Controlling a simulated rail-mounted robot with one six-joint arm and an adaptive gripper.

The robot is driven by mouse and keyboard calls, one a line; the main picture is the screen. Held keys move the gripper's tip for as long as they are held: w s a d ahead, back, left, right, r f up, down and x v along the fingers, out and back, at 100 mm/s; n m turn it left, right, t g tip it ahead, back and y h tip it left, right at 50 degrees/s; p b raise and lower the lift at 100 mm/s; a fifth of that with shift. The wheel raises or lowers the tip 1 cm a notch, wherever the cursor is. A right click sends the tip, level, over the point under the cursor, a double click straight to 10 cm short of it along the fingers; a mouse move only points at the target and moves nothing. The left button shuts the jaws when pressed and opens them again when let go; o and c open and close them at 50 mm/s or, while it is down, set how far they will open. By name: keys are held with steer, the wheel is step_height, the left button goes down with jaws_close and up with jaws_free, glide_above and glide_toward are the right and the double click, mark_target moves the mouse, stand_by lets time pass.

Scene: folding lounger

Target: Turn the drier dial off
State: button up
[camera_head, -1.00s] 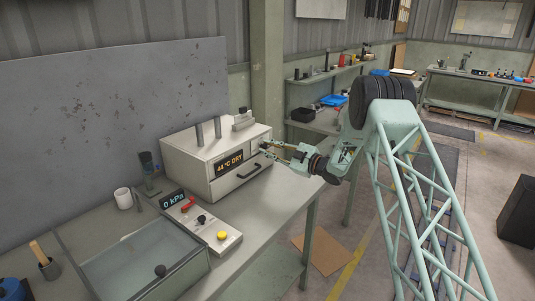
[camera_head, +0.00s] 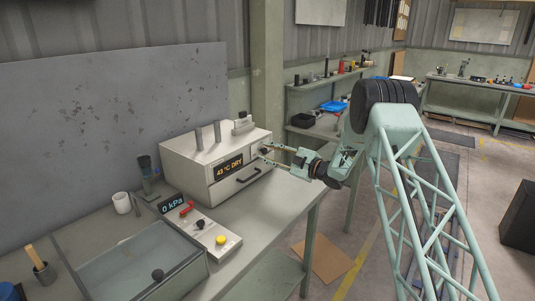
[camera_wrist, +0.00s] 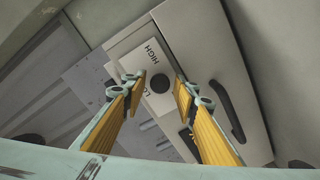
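The drier (camera_head: 205,150) is a pale box on the bench, with a lit display (camera_head: 230,168) reading about 43 °C DRY. Its dial (camera_wrist: 160,83) is a dark round knob in the wrist view, by a white label reading HIGH and a partly hidden word starting LO. My gripper (camera_head: 264,153) is at the right end of the drier's front. In the wrist view my gripper (camera_wrist: 160,85) is open, a yellow-padded finger on each side of the dial, with gaps visible. Depth to the dial is unclear. The dial's pointer setting cannot be made out.
A dark drawer handle (camera_head: 248,174) is on the drier's front below the display. A control panel (camera_head: 205,226) with a yellow button and a 0 kPa display stands in front, beside a glass-lidded box (camera_head: 135,262). Bare bench lies right of the panel.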

steer(key=shift+o, duration=0.4)
steer(key=v, duration=1.2)
stand_by(0.5)
